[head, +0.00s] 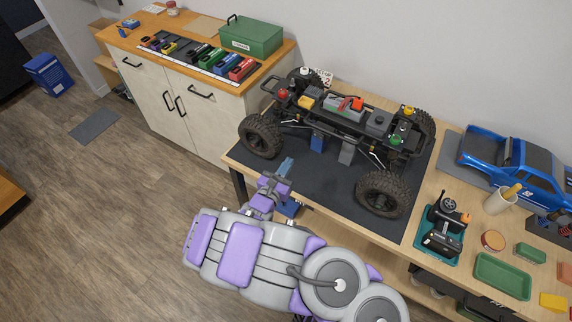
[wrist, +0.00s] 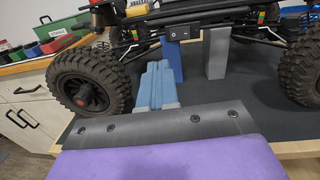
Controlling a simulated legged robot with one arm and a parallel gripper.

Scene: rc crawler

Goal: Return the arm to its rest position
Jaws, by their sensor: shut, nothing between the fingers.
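My arm, grey and purple, stretches across the lower middle of the head view. My gripper (head: 284,165) is at its far end, over the near edge of the workbench's dark mat (head: 318,190). In the wrist view my gripper (wrist: 155,82) shows as blue fingers pressed together with nothing between them. The RC crawler chassis (head: 345,115) stands on the mat beyond the fingers. Its large black tyre (wrist: 85,85) is to the left of the fingers in the wrist view. The fingers appear apart from the chassis.
Blue and grey stands (head: 347,152) are under the chassis. A wooden-topped cabinet (head: 185,95) with a green box (head: 252,36) is at back left. A blue truck body (head: 515,165) and a teal tray (head: 440,240) with a controller are at right. The floor at left is mostly open.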

